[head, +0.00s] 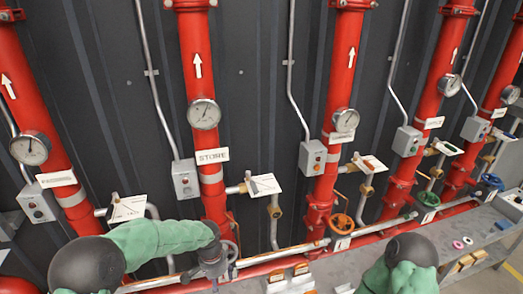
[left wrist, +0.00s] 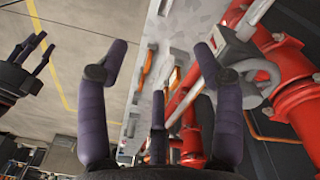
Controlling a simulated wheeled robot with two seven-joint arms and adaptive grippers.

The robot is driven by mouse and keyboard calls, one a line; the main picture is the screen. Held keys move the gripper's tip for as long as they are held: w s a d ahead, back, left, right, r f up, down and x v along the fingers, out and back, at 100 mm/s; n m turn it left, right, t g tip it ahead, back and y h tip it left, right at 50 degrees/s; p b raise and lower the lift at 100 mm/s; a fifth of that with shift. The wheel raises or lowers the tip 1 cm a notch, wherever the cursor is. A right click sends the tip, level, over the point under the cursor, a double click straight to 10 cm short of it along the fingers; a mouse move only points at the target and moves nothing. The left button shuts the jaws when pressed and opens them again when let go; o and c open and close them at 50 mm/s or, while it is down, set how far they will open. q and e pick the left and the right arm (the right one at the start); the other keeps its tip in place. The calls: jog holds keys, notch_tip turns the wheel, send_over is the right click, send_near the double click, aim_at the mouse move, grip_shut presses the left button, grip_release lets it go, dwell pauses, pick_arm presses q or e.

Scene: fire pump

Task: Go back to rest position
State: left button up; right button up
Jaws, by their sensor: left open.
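My left gripper (head: 215,266) is at the bottom of the head view, in front of the lower part of the second red pipe (head: 196,90). Its dark fingers are spread open and empty in the left wrist view (left wrist: 160,60). Some red pipework (left wrist: 285,65) lies behind and to the right of these fingers. I cannot tell whether a finger touches it. My right arm shows at the lower right of the head view, its gripper out of sight there. Another dark gripper (left wrist: 38,52), probably my right one, shows at the left edge of the left wrist view.
Several upright red pipes with gauges (head: 204,114) and grey switch boxes (head: 186,180) line the dark wall. An orange handwheel (head: 341,224) and a blue handwheel (head: 492,182) stand low on the right. A grey ledge (head: 475,226) runs below. Open floor (left wrist: 75,25) shows left.

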pick_arm(q)
jog(key=s+d+f+n+h+b, duration=0.1)
jog(key=s+f+n+b, duration=0.3)
jog(key=s+f, duration=0.7)
jog(key=s+d+f+n+h+b, duration=0.2)
jog(key=s+f, duration=0.8)
jog(key=f, duration=0.8)
jog(key=d+n+b, duration=0.1)
jog(key=n+b, duration=0.1)
jog(key=b, duration=0.1)
jog(key=shift+s+f+t+b, duration=0.25)
jog(key=shift+s+t+b, duration=0.05)
jog(key=shift+s+b, duration=0.1)
